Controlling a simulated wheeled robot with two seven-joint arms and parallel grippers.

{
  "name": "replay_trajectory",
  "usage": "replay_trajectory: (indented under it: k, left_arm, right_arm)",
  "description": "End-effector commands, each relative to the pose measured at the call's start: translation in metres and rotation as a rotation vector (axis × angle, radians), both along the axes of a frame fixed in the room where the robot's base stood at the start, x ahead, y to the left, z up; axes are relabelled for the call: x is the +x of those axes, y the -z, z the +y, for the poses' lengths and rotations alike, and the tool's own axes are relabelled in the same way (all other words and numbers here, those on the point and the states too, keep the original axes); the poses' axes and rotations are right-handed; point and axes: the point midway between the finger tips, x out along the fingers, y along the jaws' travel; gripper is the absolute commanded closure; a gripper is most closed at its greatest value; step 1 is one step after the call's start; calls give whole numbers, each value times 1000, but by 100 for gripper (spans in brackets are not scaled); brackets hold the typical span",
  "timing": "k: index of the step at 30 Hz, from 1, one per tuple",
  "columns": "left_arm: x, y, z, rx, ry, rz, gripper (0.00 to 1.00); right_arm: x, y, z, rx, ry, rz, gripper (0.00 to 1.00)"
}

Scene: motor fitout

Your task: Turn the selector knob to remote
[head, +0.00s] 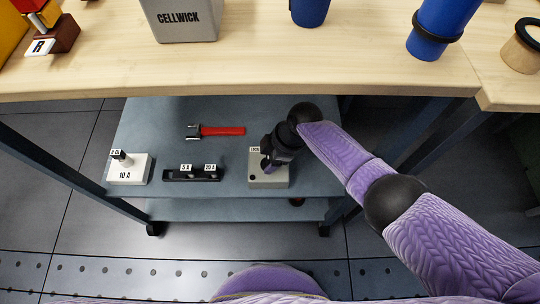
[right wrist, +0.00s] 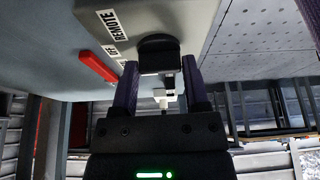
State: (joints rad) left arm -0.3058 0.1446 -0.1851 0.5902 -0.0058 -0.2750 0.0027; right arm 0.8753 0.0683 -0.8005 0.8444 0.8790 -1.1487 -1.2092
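The grey selector box (head: 268,182) sits on the right part of the lower shelf. In the right wrist view the black round knob (right wrist: 158,48) stands out from the box face (right wrist: 185,15). A label strip beside it reads REMOTE (right wrist: 118,24), with a partly hidden second label near it. The fingers of my right gripper (right wrist: 160,75) lie on both sides of the knob's grip, with no clear gap visible. The knob's pointing direction cannot be made out. My left gripper is out of view.
On the shelf (head: 215,140) are a red-handled tool (head: 222,131), a black holder (head: 192,175) labelled 5 A and 20 A, and a white 10 A block (head: 130,170). The wooden bench top (head: 250,70) overhangs the shelf, carrying a grey CELLWICK bin (head: 182,20) and blue cylinders (head: 437,25).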

Motion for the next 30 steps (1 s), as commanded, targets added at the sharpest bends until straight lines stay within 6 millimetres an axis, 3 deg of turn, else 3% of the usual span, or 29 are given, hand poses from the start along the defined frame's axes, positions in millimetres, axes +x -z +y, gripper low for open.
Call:
replay_trajectory:
  k: [1, 8, 17, 30]
  left_arm:
    - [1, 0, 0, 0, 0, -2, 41]
    - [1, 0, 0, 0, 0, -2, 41]
    - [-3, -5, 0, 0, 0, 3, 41]
    - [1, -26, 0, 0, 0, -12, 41]
  right_arm:
    - [0, 0, 0, 0, 0, 0, 53]
    - [0, 0, 0, 0, 1, 0, 100]
    - [-1, -1, 0, 1, 45, 1, 100]
    - [-2, -3, 0, 0, 377, 0, 100]
